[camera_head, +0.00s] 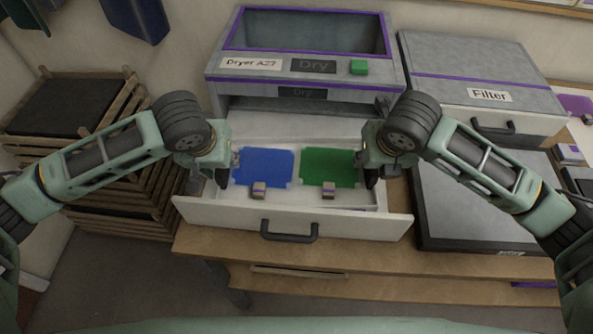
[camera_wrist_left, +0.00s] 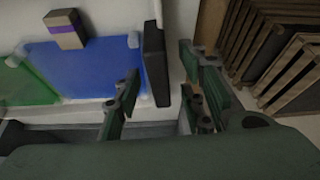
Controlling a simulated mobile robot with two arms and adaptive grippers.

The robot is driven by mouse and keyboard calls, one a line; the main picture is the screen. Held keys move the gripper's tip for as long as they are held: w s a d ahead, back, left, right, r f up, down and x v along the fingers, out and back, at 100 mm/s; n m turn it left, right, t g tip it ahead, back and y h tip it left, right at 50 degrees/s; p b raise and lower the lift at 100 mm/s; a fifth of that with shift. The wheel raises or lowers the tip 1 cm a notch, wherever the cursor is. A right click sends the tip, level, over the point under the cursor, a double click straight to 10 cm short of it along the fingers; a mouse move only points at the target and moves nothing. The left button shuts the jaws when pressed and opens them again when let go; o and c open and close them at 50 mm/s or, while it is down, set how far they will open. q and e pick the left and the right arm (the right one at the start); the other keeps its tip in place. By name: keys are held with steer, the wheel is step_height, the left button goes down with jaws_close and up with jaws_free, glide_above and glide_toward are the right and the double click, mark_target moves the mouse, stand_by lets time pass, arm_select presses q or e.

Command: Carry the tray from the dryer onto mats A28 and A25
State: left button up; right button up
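The dryer (camera_head: 285,75), labelled "Dryer A27", stands at the back centre with its white drawer (camera_head: 240,223) pulled out. A pale tray (camera_head: 292,200) lies in the drawer with a blue sheet (camera_head: 262,167) and a green sheet (camera_head: 330,167). In the left wrist view a black upright handle (camera_wrist_left: 156,62) stands at the tray's end. My left gripper (camera_wrist_left: 158,95) is open, its fingers on either side of that handle's line, with a gap visible. My right gripper (camera_head: 371,172) is at the tray's right end; its fingers are too hidden to judge. I cannot identify mats A28 and A25.
Two small wooden blocks (camera_head: 259,190) (camera_head: 329,190) stand at the sheets' front edges. A grey "Filter" box (camera_head: 470,70) is behind right. Slatted wooden racks (camera_head: 75,105) stand at left.

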arm_select(q)
jaws_close()
arm_select(e)
jaws_close()
arm_select(q)
steer(key=shift+r, duration=0.1)
arm_select(e)
steer(key=shift+r, duration=0.1)
